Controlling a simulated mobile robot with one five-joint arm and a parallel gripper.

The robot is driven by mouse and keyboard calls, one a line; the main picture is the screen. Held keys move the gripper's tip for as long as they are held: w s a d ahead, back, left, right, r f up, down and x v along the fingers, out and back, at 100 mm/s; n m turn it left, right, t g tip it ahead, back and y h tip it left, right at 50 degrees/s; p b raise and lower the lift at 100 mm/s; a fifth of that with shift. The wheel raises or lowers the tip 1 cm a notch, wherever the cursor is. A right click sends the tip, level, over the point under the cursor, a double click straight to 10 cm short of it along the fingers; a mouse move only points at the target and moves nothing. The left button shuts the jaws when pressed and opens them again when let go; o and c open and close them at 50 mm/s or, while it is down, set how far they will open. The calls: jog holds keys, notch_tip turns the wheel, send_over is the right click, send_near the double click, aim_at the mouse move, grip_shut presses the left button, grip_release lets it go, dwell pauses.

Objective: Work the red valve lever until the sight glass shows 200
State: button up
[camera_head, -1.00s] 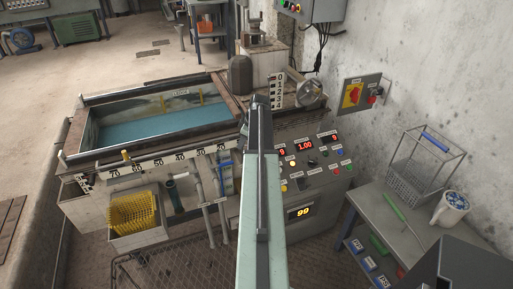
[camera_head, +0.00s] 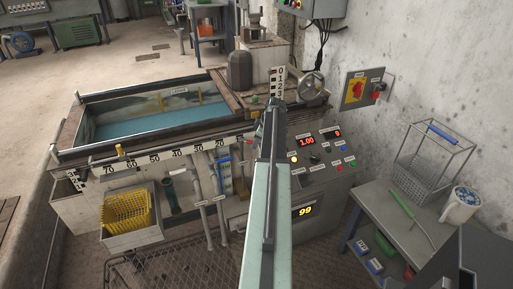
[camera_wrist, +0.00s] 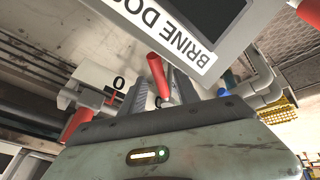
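In the wrist view a red lever (camera_wrist: 158,78) stands between the two dark fingers of my gripper (camera_wrist: 160,88). The fingers are apart, and I see no clear contact with the lever. A white label reading "BRINE DOS…" (camera_wrist: 192,42) is on a panel just beyond it. In the head view my pale green arm reaches over the front of the machine and hides my fingertips and the lever. An amber display (camera_head: 304,211) reads 99. I cannot make out a sight glass reading for certain.
Other red parts show in the wrist view at the left (camera_wrist: 76,125) and top right (camera_wrist: 309,11). In the head view are a water tank (camera_head: 75,118), a yellow basket (camera_head: 128,208), a control panel (camera_head: 322,160), and a right-hand bench (camera_head: 385,215) with a wire basket (camera_head: 432,165).

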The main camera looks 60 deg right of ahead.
jog(key=shift+r, duration=0.1)
grip_shut()
dwell(1.2)
